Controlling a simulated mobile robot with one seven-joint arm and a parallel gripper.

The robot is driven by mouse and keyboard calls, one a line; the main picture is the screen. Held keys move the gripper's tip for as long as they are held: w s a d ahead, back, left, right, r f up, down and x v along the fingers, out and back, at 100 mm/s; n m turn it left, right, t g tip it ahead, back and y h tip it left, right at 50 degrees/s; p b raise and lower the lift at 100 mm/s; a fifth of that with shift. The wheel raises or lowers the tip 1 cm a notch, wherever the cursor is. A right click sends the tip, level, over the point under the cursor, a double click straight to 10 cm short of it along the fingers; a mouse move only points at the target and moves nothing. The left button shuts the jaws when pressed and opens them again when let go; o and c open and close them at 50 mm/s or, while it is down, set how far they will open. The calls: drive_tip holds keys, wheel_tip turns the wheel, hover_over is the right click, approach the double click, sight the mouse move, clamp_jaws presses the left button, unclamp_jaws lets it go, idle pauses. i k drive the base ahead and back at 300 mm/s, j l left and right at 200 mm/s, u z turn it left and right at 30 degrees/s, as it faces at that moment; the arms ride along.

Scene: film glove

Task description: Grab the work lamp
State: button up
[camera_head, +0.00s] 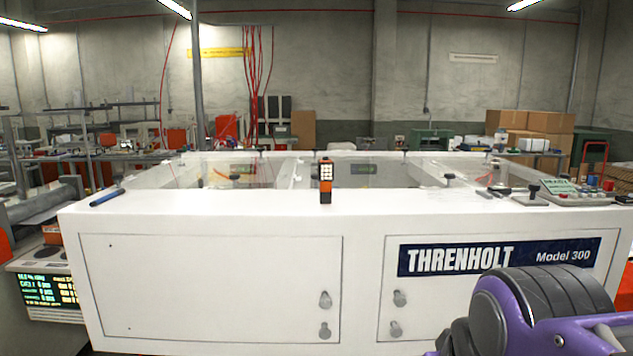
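The work lamp (326,182) is a small orange and black block with a grid of bright white lights on its face. It stands upright on the front part of the white machine's top (240,205), a little right of the middle of the view. Nothing touches it from the sides. Part of my arm, purple and dark grey, shows at the bottom right in front of the machine. My gripper's fingers are not in view.
A blue pen-like object (107,196) lies at the machine top's left end. Control knobs and a panel (575,193) stand at its right end. The top's front strip is clear on both sides of the lamp. A lit display (47,289) stands at lower left.

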sight(326, 169)
drive_tip(key=i+j, duration=0.15)
drive_tip(key=j, duration=0.25)
drive_tip(key=i+j, duration=0.15)
drive_tip(key=j, duration=0.2)
drive_tip(key=i+j, duration=0.15)
drive_tip(key=j, duration=0.25)
drive_tip(key=j+z, duration=0.15)
drive_tip(key=z, duration=1)
